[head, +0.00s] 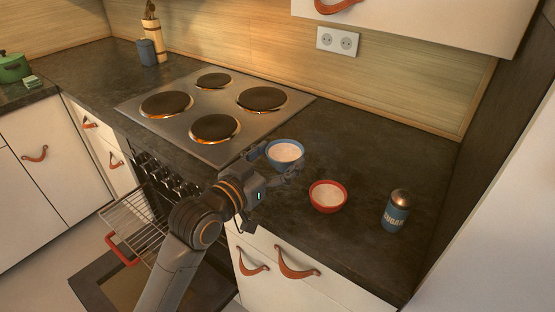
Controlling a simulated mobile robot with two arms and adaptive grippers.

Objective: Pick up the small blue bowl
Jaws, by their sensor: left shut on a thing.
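The small blue bowl (285,160) holds a pale filling and is at the right of the stove, over the dark counter. My left gripper (280,166) reaches it from the front left and is shut on it, with fingers at its near side. I cannot tell whether the bowl is lifted or still touches the counter. My right gripper is not in the head view.
A red bowl (328,196) with pale filling stands to the right, then a blue sugar shaker (396,211). The stove (215,105) has dark hotplates. The oven door (125,282) is open below, with a rack (135,221) pulled out. The counter behind the red bowl is clear.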

